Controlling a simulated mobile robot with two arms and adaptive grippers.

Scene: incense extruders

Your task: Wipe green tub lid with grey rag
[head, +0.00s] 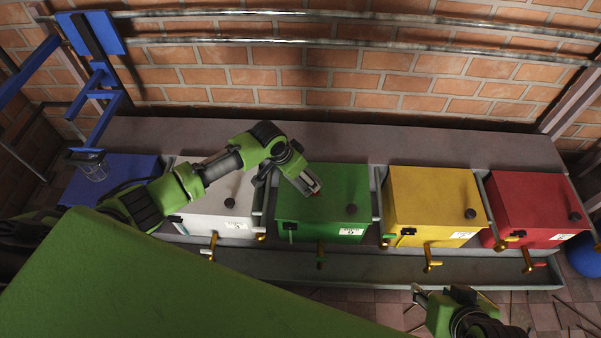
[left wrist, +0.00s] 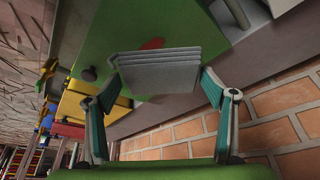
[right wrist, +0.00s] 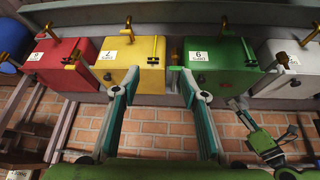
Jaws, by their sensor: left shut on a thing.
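The green tub (head: 335,200) stands in the middle of the row of tubs, with a dark knob on its lid. In the left wrist view the green lid (left wrist: 105,40) has a red patch (left wrist: 152,44). My left gripper (head: 308,184) is over the left part of that lid. It is shut on a folded grey rag (left wrist: 160,76), which covers part of the lid; I cannot tell if it touches. My right gripper (right wrist: 160,88) is open and empty, in front of the row, and shows at the bottom of the head view (head: 420,296).
A white tub (head: 218,203) and a blue tub (head: 115,175) stand left of the green one. A yellow tub (head: 435,195) and a red tub (head: 540,200) stand right. Taps jut from the tub fronts over a grey trough (head: 380,268). A brick wall is behind.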

